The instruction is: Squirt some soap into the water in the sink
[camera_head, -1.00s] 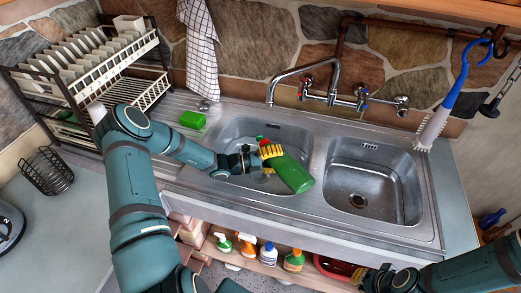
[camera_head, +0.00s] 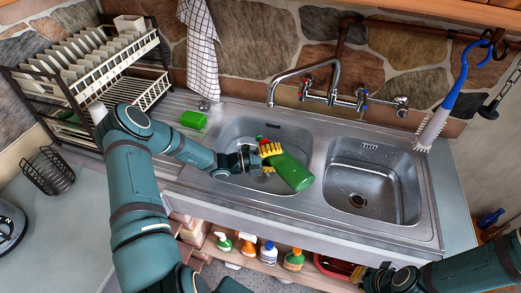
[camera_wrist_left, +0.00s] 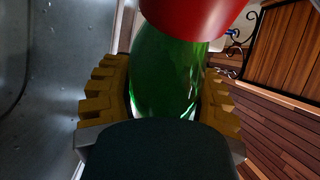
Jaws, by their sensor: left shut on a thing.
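My left gripper (camera_head: 270,150) is shut on a green soap bottle (camera_head: 293,171) with a red cap (camera_head: 261,139). The bottle is tilted over the left sink basin (camera_head: 240,132), its cap end up and to the left, its base down and to the right. In the left wrist view the yellow finger pads lie on both sides of the green bottle (camera_wrist_left: 168,75), and the red cap (camera_wrist_left: 195,15) is at the top. The bottle hides part of the left basin, and its water is hard to make out. My right gripper (camera_head: 372,280) is at the bottom edge, and its fingers are unclear.
The faucet (camera_head: 335,85) stands behind the basins. The empty-looking right basin (camera_head: 375,185) is beside the left one. A green sponge (camera_head: 193,120) lies on the drainboard. A dish rack (camera_head: 85,75) stands at left. Several bottles (camera_head: 268,252) are on the shelf below. A blue brush (camera_head: 455,95) hangs at right.

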